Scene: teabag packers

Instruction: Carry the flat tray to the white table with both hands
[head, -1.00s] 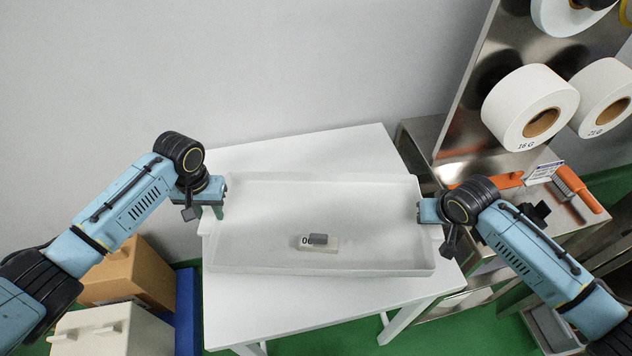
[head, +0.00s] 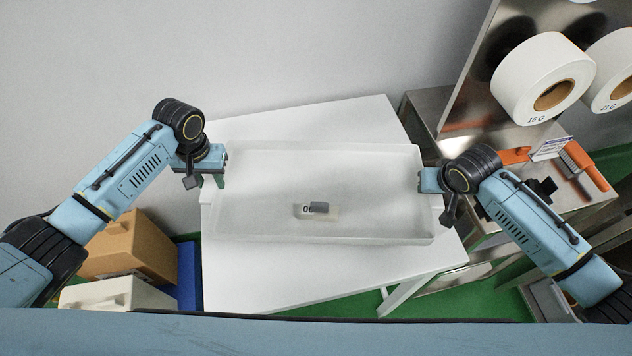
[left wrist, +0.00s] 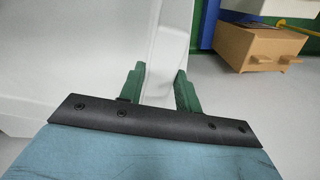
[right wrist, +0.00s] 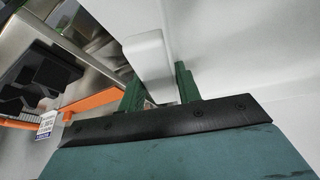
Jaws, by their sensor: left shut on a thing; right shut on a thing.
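The flat tray (head: 380,225) is white, shallow and rectangular. In the head view it shows over the white table (head: 260,285); I cannot tell whether it touches the top. A small block marked with digits (head: 318,210) lies in the tray. My left gripper (head: 221,166) is shut on the tray's left end; in the left wrist view its green fingers (left wrist: 160,88) are on either side of the tray's white handle. My right gripper (head: 424,181) is shut on the right end; its fingers (right wrist: 158,90) flank the handle in the right wrist view.
A steel stand with white rolls (head: 540,80) and an orange-handled brush (head: 580,165) is at the right. A brown box (head: 130,245) and a white box (head: 115,293) are at the lower left. A wall stands behind the table.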

